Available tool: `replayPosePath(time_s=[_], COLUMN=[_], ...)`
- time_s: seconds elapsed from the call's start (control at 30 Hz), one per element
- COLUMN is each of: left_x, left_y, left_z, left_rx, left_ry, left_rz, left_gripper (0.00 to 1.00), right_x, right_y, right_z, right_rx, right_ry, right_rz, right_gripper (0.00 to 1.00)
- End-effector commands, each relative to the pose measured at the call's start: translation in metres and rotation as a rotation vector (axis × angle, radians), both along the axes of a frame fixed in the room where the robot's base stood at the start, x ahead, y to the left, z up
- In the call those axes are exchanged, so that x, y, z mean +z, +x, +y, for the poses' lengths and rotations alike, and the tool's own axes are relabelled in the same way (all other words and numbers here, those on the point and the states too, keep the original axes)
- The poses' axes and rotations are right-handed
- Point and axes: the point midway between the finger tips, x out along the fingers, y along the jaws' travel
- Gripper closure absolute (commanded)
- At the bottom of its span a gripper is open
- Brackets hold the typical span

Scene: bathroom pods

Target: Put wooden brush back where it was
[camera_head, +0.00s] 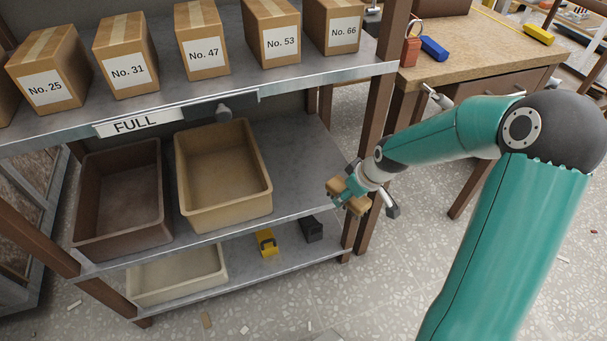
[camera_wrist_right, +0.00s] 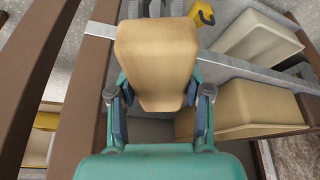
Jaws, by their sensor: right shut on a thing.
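The wooden brush (camera_head: 352,203) is a light tan wooden block in the head view, just off the right end of the middle shelf. My right gripper (camera_head: 350,190) is shut on it. In the right wrist view the brush (camera_wrist_right: 155,55) fills the upper middle, with my right gripper's fingers (camera_wrist_right: 157,105) on both its sides. Its bristles are not visible. My left gripper is not in view.
A brown bin (camera_head: 118,198) and a tan bin (camera_head: 222,175) stand on the middle shelf (camera_head: 305,185). Below are a cream bin (camera_head: 178,273), a yellow object (camera_head: 266,242) and a dark object (camera_head: 312,229). Numbered boxes (camera_head: 203,55) line the top shelf. A shelf post (camera_head: 372,125) stands near my gripper.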

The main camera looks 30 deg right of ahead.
Motion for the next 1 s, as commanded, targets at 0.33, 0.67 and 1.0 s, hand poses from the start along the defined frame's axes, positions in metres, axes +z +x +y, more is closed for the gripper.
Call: replayPosePath(time_s=[0.33,0.67,1.0], left_x=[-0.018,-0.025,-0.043], left_y=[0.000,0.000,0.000], left_z=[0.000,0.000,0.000], left_rx=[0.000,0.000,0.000], left_ry=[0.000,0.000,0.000], left_rz=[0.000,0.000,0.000], left_gripper=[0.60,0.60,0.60], right_x=[-0.003,0.000,-0.034], right_y=[0.102,0.154,0.156], right_z=[0.023,0.031,0.031], right_rx=[0.022,0.021,0.021], right_ry=[0.000,0.000,0.000], right_rz=[-0.002,0.000,0.001], right_gripper=[0.84,0.84,0.84])
